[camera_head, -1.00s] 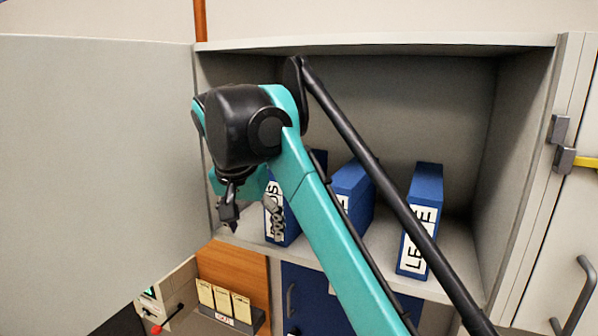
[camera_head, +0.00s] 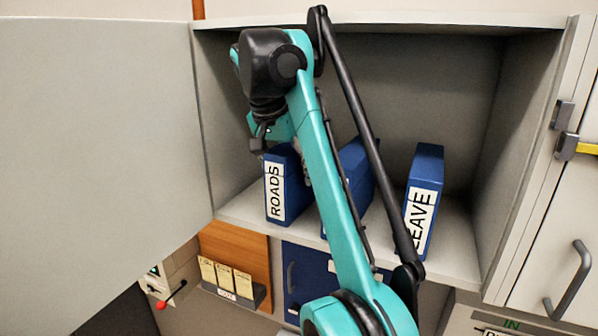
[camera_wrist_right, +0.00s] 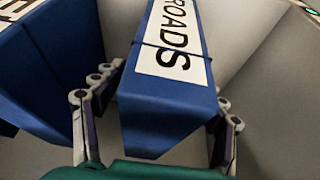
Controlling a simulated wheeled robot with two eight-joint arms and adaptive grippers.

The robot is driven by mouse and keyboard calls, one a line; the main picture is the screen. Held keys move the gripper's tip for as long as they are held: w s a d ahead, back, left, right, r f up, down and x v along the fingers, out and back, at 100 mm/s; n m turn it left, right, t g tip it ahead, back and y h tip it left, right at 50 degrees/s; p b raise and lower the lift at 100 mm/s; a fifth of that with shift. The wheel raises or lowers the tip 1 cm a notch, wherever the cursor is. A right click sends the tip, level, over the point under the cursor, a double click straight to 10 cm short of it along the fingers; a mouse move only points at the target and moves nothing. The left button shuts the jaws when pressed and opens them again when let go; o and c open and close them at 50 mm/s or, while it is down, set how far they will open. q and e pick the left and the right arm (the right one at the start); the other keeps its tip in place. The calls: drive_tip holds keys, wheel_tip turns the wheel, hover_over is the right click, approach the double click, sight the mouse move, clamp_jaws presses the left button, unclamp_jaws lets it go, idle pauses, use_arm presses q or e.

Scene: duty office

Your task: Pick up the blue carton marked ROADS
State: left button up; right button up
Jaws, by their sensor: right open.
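The blue carton marked ROADS (camera_head: 291,185) stands upright on the shelf of the open cabinet, at its left side, with its white label facing out. My right gripper (camera_head: 262,147) is at its upper end. In the right wrist view, the carton (camera_wrist_right: 165,112) lies between my two open fingers, one on each side. The right finger looks very close to its side; I cannot tell whether it touches. My right arm hides part of the carton's right side in the head view. My left gripper is not in view.
A second blue carton (camera_head: 356,166) stands to the right, partly behind my arm. A blue carton marked LEAVE (camera_head: 424,195) stands farther right. The grey cabinet door (camera_head: 100,125) is open at left. The cabinet's upper space is otherwise clear.

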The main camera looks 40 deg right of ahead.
drive_tip(key=d, duration=0.1)
drive_tip(key=w+d+f, duration=0.1)
drive_tip(key=d, duration=0.1)
drive_tip(key=w+d+p, duration=0.1)
drive_tip(key=shift+d+f, duration=0.15)
drive_tip(key=shift+d, duration=0.15)
drive_tip(key=shift+s+a, duration=0.25)
drive_tip(key=shift+a, duration=0.05)
drive_tip(key=shift+c, duration=0.4)
clamp_jaws()
drive_tip(key=shift+r, duration=0.25)
drive_tip(key=shift+w+d+r, duration=0.1)
drive_tip(key=shift+r, duration=0.45)
